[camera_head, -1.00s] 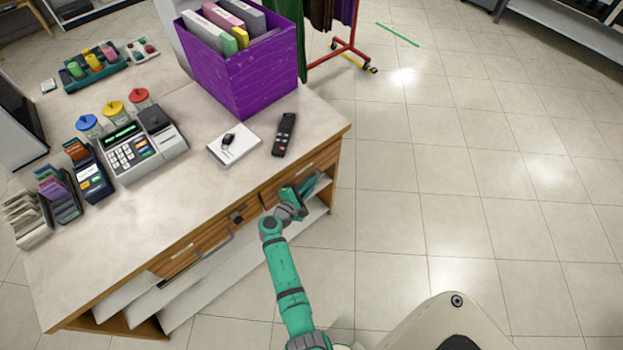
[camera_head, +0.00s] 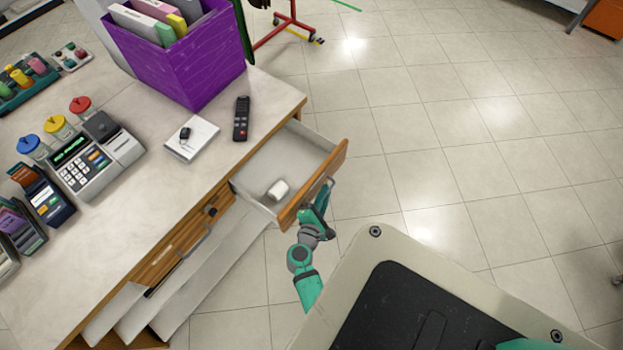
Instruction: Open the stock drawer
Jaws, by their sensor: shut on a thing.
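The drawer (camera_head: 292,157) at the right end of the counter front is pulled well out. It has a pale interior and a wooden front (camera_head: 318,184). A small white object (camera_head: 278,190) lies inside it near the front. My teal gripper (camera_head: 322,192) is at the outer face of the drawer front, shut on the drawer's grey bar handle (camera_head: 327,189). The fingertips partly hide the handle.
The counter (camera_head: 90,224) carries a cash register (camera_head: 85,165), a purple box (camera_head: 185,62) of binders, a remote (camera_head: 241,118) and a white pad (camera_head: 191,138) with a small black item. Another drawer (camera_head: 172,250) is to the left. Tiled floor (camera_head: 450,130) on the right is clear.

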